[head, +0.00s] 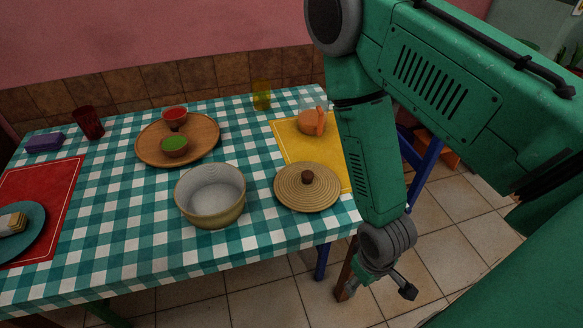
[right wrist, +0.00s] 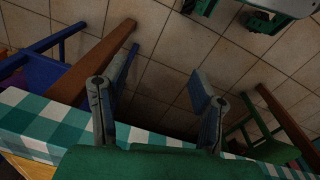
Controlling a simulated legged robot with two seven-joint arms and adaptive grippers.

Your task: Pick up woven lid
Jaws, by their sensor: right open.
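The woven lid (head: 301,191) is a round tan disc with a dark brown knob on top. It lies flat near the table's right front corner, partly on the yellow placemat. My right gripper (head: 376,291) hangs past the table's right edge, below and to the right of the lid, touching nothing. In the right wrist view its two fingers (right wrist: 160,92) are spread apart with nothing between them. The lid does not show in that view. My left gripper is not in view.
A ceramic pot (head: 211,219) stands open just left of the lid. A yellow placemat (head: 296,148) holds an orange mug (head: 311,122). A wooden tray (head: 151,153) with two bowls lies farther back. A yellow cup (head: 261,94) stands at the back. Blue chair parts (head: 322,262) are near the table edge.

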